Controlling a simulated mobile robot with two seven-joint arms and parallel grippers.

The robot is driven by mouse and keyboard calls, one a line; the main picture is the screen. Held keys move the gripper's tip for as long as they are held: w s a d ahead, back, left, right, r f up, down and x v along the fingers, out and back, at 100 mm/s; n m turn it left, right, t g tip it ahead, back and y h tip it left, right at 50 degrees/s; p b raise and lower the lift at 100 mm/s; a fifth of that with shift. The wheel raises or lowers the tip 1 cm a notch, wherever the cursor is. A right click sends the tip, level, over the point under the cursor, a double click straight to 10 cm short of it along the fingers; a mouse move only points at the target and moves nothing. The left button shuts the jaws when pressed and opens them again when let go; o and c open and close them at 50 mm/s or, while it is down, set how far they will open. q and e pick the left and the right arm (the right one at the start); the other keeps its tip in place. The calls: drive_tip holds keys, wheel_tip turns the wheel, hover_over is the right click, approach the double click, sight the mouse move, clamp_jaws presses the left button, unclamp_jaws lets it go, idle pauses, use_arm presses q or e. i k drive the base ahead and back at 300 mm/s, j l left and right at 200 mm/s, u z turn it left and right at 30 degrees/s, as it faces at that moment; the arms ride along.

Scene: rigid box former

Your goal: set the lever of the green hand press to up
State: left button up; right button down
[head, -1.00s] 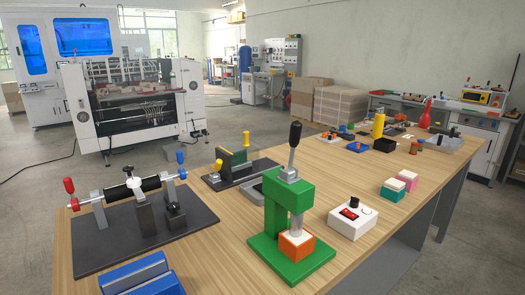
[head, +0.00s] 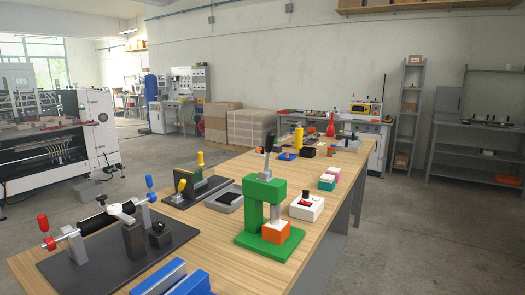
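The green hand press (head: 266,215) stands upright on the wooden table, right of the picture's middle. Its grey lever with a dark grip (head: 269,143) points up from the top of the press, leaning slightly. An orange and white block (head: 276,231) sits on the green base under the press ram. Neither of my grippers shows in the head view.
A black fixture (head: 120,246) with red and blue handles is left on the table (head: 215,255), and a blue object (head: 173,283) is at the front edge. A white switch box (head: 306,206) stands right of the press. Grey shelves (head: 480,135) are far right.

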sight(270, 136)
drive_tip(key=i+l+z, duration=0.15)
drive_tip(key=i+l, duration=0.5)
drive_tip(key=l, duration=0.1)
